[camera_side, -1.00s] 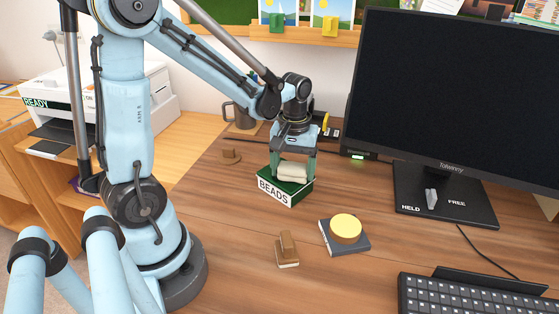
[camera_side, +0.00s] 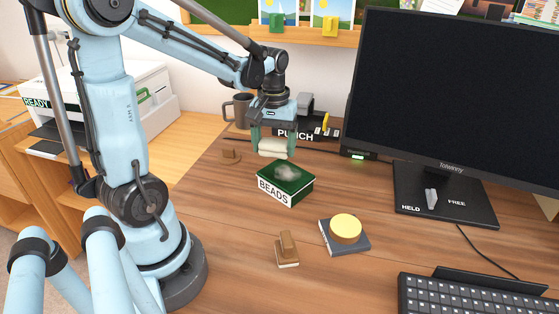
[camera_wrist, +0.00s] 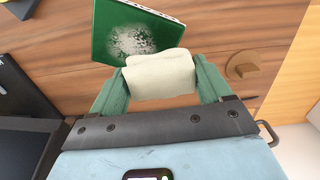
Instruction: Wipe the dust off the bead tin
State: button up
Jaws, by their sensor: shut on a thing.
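The bead tin (camera_side: 285,187) is a green box with a white front marked BEADS, standing on the wooden desk. A patch of grey-white dust (camera_side: 287,173) lies on its lid; it also shows in the wrist view (camera_wrist: 130,41). My gripper (camera_side: 273,150) is shut on a rolled, cream-coloured cloth (camera_wrist: 160,74). In the side view the cloth is above and behind the tin, apart from the lid. In the wrist view the cloth covers part of the tin's near edge (camera_wrist: 97,30).
A wooden block with a handle (camera_side: 287,250) and a dark book with a yellow round thing (camera_side: 345,231) stand in front. The monitor (camera_side: 450,90) and keyboard (camera_side: 470,295) are right.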

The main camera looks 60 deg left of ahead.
aim_at(274, 142)
jog(key=shift+r, duration=2.15)
jog(key=shift+f, duration=0.2)
